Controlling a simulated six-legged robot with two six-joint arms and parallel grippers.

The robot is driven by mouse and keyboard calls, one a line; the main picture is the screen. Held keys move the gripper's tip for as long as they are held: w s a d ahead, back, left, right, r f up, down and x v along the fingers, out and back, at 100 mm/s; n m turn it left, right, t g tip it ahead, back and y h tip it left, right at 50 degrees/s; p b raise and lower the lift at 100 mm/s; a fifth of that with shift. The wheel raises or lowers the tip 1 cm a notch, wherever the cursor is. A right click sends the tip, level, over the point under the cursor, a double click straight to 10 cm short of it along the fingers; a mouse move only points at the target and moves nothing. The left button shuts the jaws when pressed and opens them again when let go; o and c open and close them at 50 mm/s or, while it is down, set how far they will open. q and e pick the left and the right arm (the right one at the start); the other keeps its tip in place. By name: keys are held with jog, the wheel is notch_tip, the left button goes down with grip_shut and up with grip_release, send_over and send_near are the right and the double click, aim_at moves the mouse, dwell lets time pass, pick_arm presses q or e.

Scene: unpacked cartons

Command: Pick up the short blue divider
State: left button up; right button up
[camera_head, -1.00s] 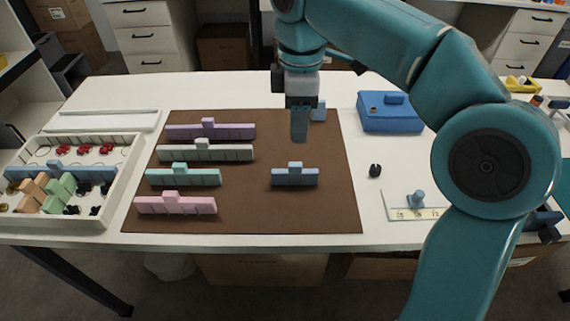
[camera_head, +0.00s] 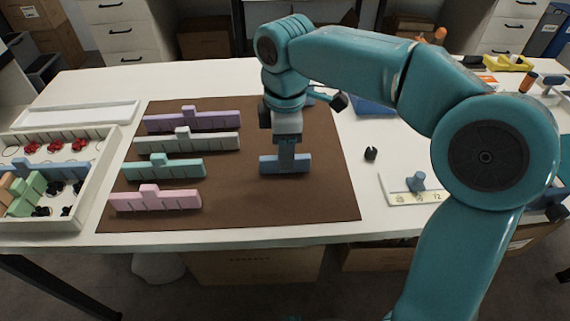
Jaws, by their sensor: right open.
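The short blue divider (camera_head: 269,165) lies on the brown mat (camera_head: 240,205), right of the longer dividers. My right gripper (camera_head: 286,158) points down at the divider's middle, with its fingers at the raised tab. The fingers hide the tab, and I cannot tell whether they touch it. The right gripper is open. My left gripper is not in view.
Purple (camera_head: 160,123), grey-white (camera_head: 160,144), teal (camera_head: 150,171) and pink (camera_head: 150,202) dividers lie on the mat's left. A white compartment tray (camera_head: 95,185) stands at the far left. A small black piece (camera_head: 371,153) lies right of the mat.

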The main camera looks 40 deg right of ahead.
jog(key=f, duration=0.2)
jog(key=f+b, duration=0.1)
jog(key=f, duration=0.1)
jog(key=shift+w+d, duration=0.15)
jog(key=shift+w, duration=0.05)
jog(key=shift+s, duration=0.1)
grip_shut()
jog(key=shift+r, duration=0.1)
notch_tip(320, 180, up, 20)
jog(key=p, duration=0.8)
